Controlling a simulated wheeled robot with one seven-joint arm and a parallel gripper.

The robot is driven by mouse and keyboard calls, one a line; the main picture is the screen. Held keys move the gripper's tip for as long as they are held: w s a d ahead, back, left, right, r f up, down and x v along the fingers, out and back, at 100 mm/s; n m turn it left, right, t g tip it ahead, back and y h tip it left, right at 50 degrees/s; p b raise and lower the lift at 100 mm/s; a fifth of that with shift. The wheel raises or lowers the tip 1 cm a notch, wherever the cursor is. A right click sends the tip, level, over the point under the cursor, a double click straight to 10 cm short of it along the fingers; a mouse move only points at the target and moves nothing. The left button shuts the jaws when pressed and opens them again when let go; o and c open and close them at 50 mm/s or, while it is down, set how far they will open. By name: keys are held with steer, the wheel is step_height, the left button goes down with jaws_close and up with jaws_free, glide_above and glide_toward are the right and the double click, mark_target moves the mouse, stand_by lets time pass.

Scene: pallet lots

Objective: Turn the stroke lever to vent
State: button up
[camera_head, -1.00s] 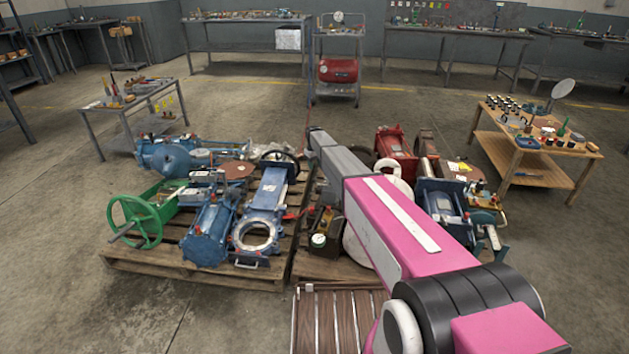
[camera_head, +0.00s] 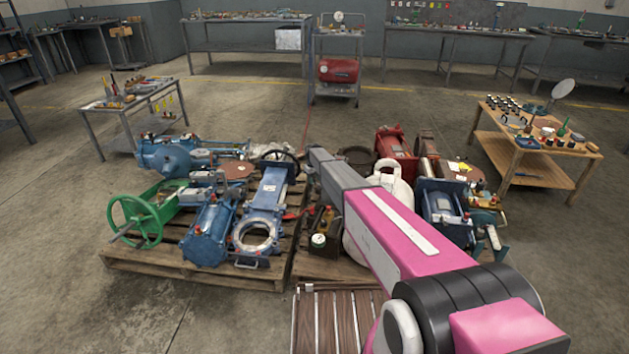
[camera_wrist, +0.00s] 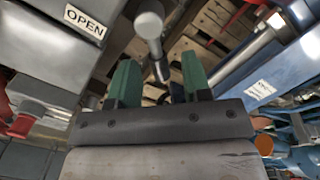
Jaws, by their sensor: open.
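In the wrist view my gripper (camera_wrist: 156,82) is open, its two green fingers apart. A grey metal rod with a rounded end (camera_wrist: 149,27) stands just ahead of the fingers and reaches into the gap between them; it may be the stroke lever, but I cannot tell whether the fingers touch it. A grey block with an OPEN label (camera_wrist: 84,23) is at the upper left. I read no vent mark. In the head view my gripper is hidden behind my arm, and I cannot pick out the lever there.
Wooden pallet slats (camera_wrist: 207,28) show beyond the fingers. A blue body (camera_wrist: 262,80) is close on the right, and a red part (camera_wrist: 22,124) on the left. In the head view, valves and actuators crowd the pallets (camera_head: 190,271); a wooden table (camera_head: 545,178) stands at right.

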steer(key=shift+f, duration=0.15)
jaws_close()
steer(key=shift+n, duration=0.3)
steer(key=shift+s+a+n, duration=0.25)
steer(key=shift+s+n, duration=0.1)
steer(key=shift+n, duration=0.9)
steer(key=shift+s+a+n, duration=0.3)
steer(key=shift+s+n, duration=0.1)
steer(key=shift+n, duration=0.8)
steer(key=shift+s+a+n, duration=0.25)
steer(key=shift+s+n, duration=0.1)
steer(key=shift+n, duration=0.9)
